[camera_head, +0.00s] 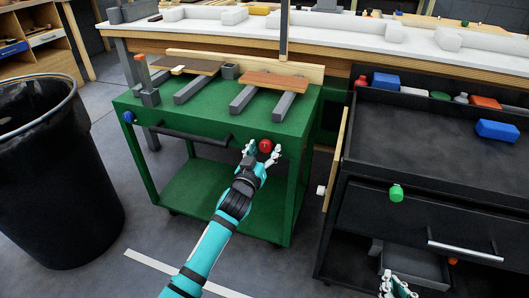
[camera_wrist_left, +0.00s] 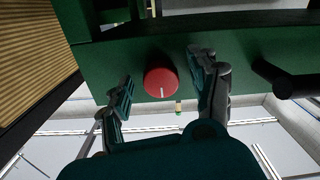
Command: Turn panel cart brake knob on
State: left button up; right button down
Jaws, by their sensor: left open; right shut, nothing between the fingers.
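The green panel cart (camera_head: 225,128) stands in the middle of the head view. A round red knob (camera_head: 265,146) sits on its front face, right of the dark handle. My left gripper (camera_head: 261,153) is open at that face, with one finger on each side of the knob. The left wrist view shows the red knob (camera_wrist_left: 161,82) between the fingers (camera_wrist_left: 165,86), with visible gaps on both sides. A short white mark on the knob points down in that picture. My right gripper (camera_head: 398,287) is shut and empty at the bottom edge, well away from the cart.
The dark handle bar (camera_head: 190,135) and a blue knob (camera_head: 128,117) are left of the red knob. Panels and grey bars lie on the cart top. A black drawer cabinet (camera_head: 420,215) with a green knob (camera_head: 396,193) stands right, a black bin (camera_head: 55,175) left.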

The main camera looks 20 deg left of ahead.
pick_arm(q)
jog(key=shift+w, duration=0.15)
pick_arm(e)
jog(key=shift+w+r, duration=0.1)
jog(key=shift+r, duration=0.1)
pick_arm(q)
jog(key=shift+c, duration=0.2)
